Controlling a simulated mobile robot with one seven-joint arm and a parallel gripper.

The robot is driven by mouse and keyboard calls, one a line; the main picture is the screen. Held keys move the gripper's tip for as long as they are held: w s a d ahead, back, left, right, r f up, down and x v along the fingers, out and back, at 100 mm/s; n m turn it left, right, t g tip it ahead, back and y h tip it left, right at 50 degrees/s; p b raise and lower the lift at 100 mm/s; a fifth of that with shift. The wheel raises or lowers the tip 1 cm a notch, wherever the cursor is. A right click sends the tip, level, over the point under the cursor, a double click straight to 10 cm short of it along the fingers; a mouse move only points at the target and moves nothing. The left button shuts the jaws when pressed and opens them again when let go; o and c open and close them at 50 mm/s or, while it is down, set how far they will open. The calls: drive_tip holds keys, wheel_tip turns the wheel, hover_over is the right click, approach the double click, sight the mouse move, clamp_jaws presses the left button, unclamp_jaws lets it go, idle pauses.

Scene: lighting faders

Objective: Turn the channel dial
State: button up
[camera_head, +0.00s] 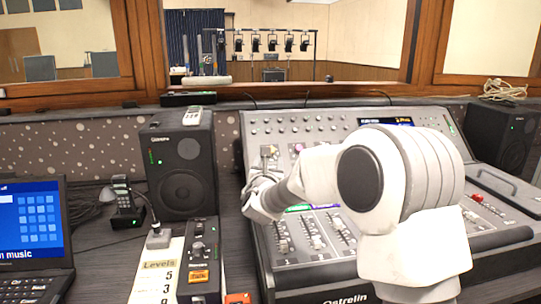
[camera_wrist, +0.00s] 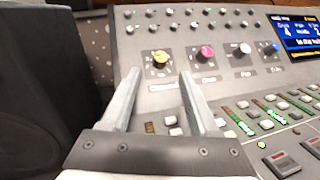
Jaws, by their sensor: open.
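The mixing desk (camera_head: 262,235) fills the right half of the head view. In the wrist view, a row of coloured dials runs along its upper panel. My gripper (camera_wrist: 160,74) is open and empty. Its two fingers point at the orange dial, which shows between and just beyond the tips; I cannot tell if they touch it. In the head view my gripper (camera_head: 267,160) is over the desk's upper left, and my arm hides much of the panel.
A pink dial (camera_wrist: 205,52) sits close right of the orange one, then a white dial (camera_wrist: 243,49) and a blue dial (camera_wrist: 271,48). Small knobs line the panel above; faders and buttons lie below. A black speaker (camera_head: 183,165) stands left of the desk.

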drive_tip(key=w, duration=0.7)
drive_tip(key=shift+w+d+b, duration=0.15)
drive_tip(key=shift+w+b, duration=0.2)
drive_tip(key=shift+w, duration=0.05)
clamp_jaws()
